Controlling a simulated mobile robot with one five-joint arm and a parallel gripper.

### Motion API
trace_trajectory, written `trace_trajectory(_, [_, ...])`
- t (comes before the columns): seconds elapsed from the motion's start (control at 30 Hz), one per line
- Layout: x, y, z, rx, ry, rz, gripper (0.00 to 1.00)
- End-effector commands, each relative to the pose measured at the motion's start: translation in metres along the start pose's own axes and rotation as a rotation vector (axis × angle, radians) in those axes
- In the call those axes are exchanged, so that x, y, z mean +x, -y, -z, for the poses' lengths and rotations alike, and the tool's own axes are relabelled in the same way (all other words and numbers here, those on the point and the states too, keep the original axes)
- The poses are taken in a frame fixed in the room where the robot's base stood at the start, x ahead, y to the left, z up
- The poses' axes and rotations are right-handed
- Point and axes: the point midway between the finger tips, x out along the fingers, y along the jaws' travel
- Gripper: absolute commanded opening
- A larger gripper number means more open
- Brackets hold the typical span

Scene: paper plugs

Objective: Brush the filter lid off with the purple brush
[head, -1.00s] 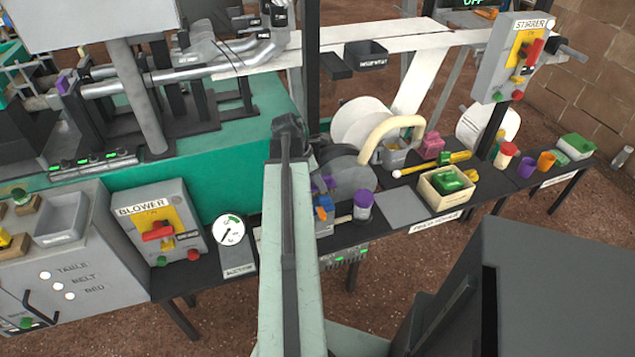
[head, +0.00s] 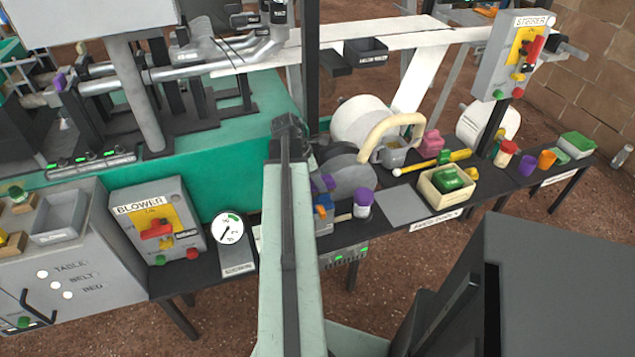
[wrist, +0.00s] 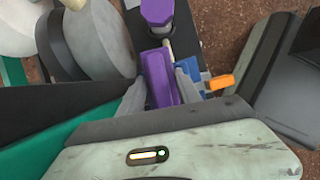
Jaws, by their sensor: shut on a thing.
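A purple block-like handle (wrist: 160,80), which looks like the brush, stands between the two grey fingers of my gripper (wrist: 162,76) in the wrist view. The gripper is shut on it. The brush's bristles are hidden. In the head view a bit of purple (head: 326,182) shows beside my arm, which hides most of the gripper. A jar with a purple lid (head: 363,197) stands on the dark bench just right of it; the purple lid (wrist: 157,12) also shows at the top of the wrist view. I cannot tell which part is the filter lid.
Large grey discs (wrist: 97,40) stand close to the left of my gripper. A blue and orange item (wrist: 218,82) lies close on its right. A grey pad (head: 402,206) and a cream box with a green item (head: 447,190) are farther right on the bench.

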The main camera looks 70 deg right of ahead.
Motion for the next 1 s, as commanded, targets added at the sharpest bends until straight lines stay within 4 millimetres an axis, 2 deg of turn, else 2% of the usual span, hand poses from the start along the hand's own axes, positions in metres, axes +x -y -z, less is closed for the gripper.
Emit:
trace_trajectory(0.5, [0.006, 0.000, 0.005, -0.001, 0.000, -0.001, 0.08])
trace_trajectory(0.8, [-0.005, 0.002, 0.028, -0.003, 0.000, -0.001, 0.08])
trace_trajectory(1.0, [-0.007, 0.002, 0.031, -0.001, 0.000, -0.001, 0.08])
